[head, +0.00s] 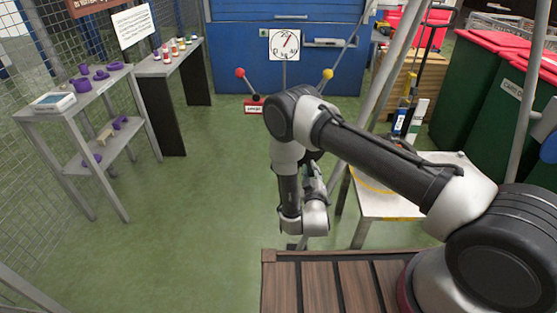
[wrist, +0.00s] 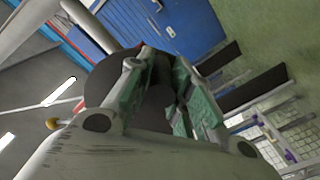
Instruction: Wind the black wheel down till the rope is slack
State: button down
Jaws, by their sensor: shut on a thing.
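My gripper (wrist: 168,88), with green finger pads, is shut on a dark round thing, which I take to be the black wheel (wrist: 104,80). In the wrist view the wheel shows behind and beside the left finger, and part of it lies between the fingers. The fingers and wrist hide the rest of it. In the head view my gripper (head: 313,182) is partly hidden by my arm, and I cannot make out the wheel there. No rope can be made out clearly in either view.
Grey poles (head: 383,75) slant up just beyond my arm. A white-topped table (head: 390,205) stands at right, a slatted wooden surface (head: 325,285) in front. A dial (head: 285,45) stands before the blue cabinet (head: 230,65). Shelves (head: 85,105) stand left; the green floor between is clear.

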jog(key=shift+d+r+n, duration=0.15)
jog(key=shift+d+n, duration=0.1)
jog(key=shift+n, duration=0.05)
jog(key=shift+d+r+n, duration=0.6)
jog(key=shift+n, duration=0.5)
jog(key=shift+d+r+n, duration=0.25)
jog(key=shift+r+n, duration=0.1)
jog(key=shift+n, duration=0.15)
jog(key=shift+d+r+n, duration=0.25)
jog(key=shift+r+n, duration=0.2)
jog(key=shift+n, duration=0.25)
jog(key=shift+r, duration=0.1)
jog(key=shift+d+r+n, duration=0.35)
jog(key=shift+r+n, duration=0.4)
jog(key=shift+n, duration=0.45)
